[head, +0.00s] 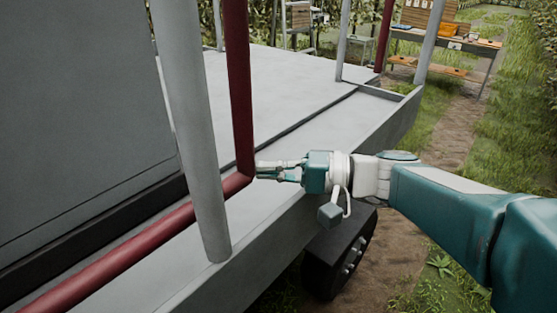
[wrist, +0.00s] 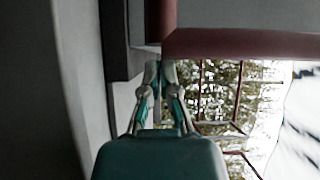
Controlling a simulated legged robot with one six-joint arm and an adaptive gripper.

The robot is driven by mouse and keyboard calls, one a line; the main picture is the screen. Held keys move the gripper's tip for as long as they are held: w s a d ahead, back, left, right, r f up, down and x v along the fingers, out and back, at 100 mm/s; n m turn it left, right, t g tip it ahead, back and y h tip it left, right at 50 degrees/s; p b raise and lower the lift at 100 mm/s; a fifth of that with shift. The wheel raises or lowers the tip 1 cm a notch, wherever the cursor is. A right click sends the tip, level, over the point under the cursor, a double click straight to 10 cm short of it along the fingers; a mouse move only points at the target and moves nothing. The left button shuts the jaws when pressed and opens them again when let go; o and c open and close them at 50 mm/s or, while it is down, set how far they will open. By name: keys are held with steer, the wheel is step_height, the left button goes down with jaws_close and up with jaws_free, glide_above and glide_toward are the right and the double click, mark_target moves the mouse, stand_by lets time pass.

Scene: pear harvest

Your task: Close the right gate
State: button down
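A gate frame of dark red tube (head: 240,95) stands close on the left in the head view. Its upright meets a low red bar (head: 130,242) at a bottom corner, and the bar runs toward the lower left. My gripper (head: 258,171) is beside that corner, on its right. The fingers lie close together, with nothing seen between them. In the wrist view the gripper (wrist: 160,70) points at the red corner, and a red bar (wrist: 245,44) crosses just beyond the fingertips. I cannot tell whether they touch it.
A grey platform (head: 290,95) on a wheel (head: 340,255) lies under the frame. A grey post (head: 195,130) stands in front of the low bar. A large grey panel (head: 80,95) is at left. Another red post (head: 385,35) and a table (head: 450,42) are farther back. Grass is at right.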

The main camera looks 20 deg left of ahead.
steer(key=s+a, duration=0.1)
steer(key=s, duration=0.2)
steer(key=s+a, duration=0.1)
steer(key=s, duration=0.2)
steer(key=s+a, duration=0.1)
steer(key=s, duration=0.2)
steer(key=shift+s+a, duration=0.3)
